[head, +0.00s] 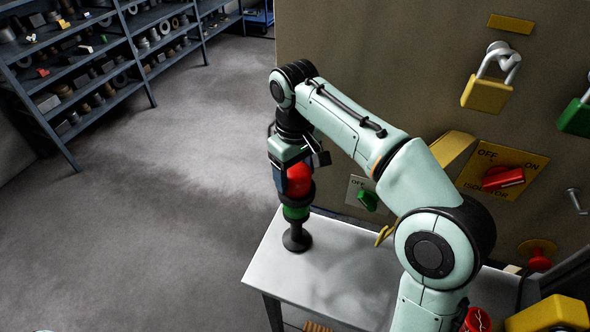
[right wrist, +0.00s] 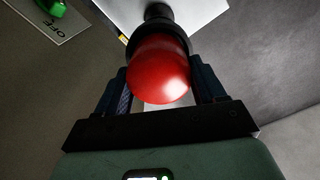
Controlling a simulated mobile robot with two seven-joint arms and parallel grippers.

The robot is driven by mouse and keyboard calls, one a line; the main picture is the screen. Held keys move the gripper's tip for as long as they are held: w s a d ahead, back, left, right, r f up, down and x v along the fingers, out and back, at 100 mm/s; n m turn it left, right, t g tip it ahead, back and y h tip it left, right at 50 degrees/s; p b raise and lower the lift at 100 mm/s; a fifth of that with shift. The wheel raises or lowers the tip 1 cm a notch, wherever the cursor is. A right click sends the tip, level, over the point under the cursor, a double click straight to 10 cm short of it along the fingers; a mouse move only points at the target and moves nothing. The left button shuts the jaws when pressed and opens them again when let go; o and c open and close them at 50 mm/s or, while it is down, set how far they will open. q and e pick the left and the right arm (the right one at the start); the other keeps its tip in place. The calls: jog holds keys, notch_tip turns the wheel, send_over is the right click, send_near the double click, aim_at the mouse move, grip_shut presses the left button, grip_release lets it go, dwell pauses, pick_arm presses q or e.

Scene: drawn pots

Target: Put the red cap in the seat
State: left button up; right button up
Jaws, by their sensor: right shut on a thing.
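The red cap (head: 301,174) is a glossy red dome between the fingers of my right gripper (head: 294,182). It also shows in the right wrist view (right wrist: 160,70), with a finger on each side. My right gripper is shut on it and points down. Directly below and touching or nearly touching the cap is a black cup-like seat (head: 303,197) on a stand with a green band (head: 295,212) and a round black foot. The cap hides the inside of the seat, so I cannot tell whether it is fully in. My left gripper is not in view.
The stand is on a pale table (head: 335,270) near its left corner. Behind the table is a panel with a yellow padlock (head: 486,94), a red isolator switch (head: 503,178) and a green knob (head: 368,200). Shelves (head: 90,60) stand far left; the floor between is clear.

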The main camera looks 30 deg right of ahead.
aim_at(294, 169)
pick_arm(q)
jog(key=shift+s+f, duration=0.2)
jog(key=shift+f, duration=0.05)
pick_arm(e)
jog(key=shift+f, duration=0.4)
jog(key=o, duration=1.2)
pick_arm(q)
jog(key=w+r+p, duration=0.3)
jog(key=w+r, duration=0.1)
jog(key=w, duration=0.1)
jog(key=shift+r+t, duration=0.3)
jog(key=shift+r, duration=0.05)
pick_arm(e)
notch_tip(294, 169, up, 13)
jog(key=shift+r, duration=0.2)
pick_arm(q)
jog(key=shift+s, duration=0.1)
